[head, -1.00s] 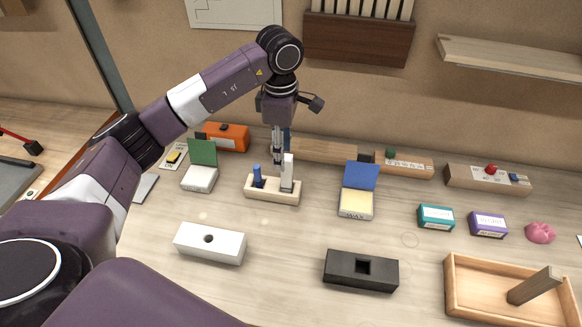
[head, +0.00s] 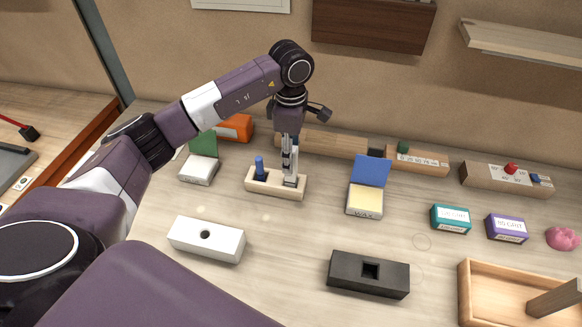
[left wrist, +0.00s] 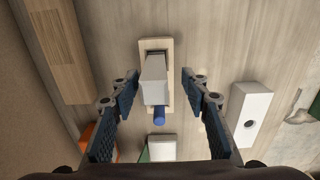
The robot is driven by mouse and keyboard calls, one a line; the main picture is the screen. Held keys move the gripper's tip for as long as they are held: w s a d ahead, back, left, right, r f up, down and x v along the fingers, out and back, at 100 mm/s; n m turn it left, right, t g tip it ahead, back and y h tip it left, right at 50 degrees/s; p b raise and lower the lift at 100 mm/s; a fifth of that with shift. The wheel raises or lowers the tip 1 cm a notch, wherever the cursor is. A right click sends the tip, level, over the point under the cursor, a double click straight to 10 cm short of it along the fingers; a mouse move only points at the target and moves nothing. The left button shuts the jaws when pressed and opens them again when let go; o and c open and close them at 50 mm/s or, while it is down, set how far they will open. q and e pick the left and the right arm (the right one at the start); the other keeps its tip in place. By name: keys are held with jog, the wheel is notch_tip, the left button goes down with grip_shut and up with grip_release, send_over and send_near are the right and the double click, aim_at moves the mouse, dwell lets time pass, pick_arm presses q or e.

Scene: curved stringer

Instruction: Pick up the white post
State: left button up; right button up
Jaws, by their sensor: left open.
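The white post (head: 295,158) stands upright in the right part of a small pale wooden holder (head: 258,188). A blue peg (head: 259,167) stands in the same holder to its left. My left gripper (head: 287,168) is down at the post and partly covers it. In the left wrist view the white post (left wrist: 153,82) stands between the two open fingers of my left gripper (left wrist: 160,76), with a gap on either side. The blue peg (left wrist: 159,116) shows below it. My right gripper is not in view.
A white block with a round hole (head: 206,240) and a black block with a square hole (head: 368,274) lie in front. A blue-lidded box (head: 366,198) stands right of the holder, a green-lidded box (head: 200,168) left. A wooden tray (head: 466,290) is front right.

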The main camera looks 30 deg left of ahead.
pick_arm(q)
jog(key=f, duration=0.1)
jog(key=f+p, duration=0.1)
jog(key=f, duration=0.1)
jog(key=f+p, duration=0.1)
jog(key=shift+w+a+f, duration=0.1)
jog(key=shift+w+f, duration=0.15)
grip_shut()
jog(key=shift+r, duration=0.1)
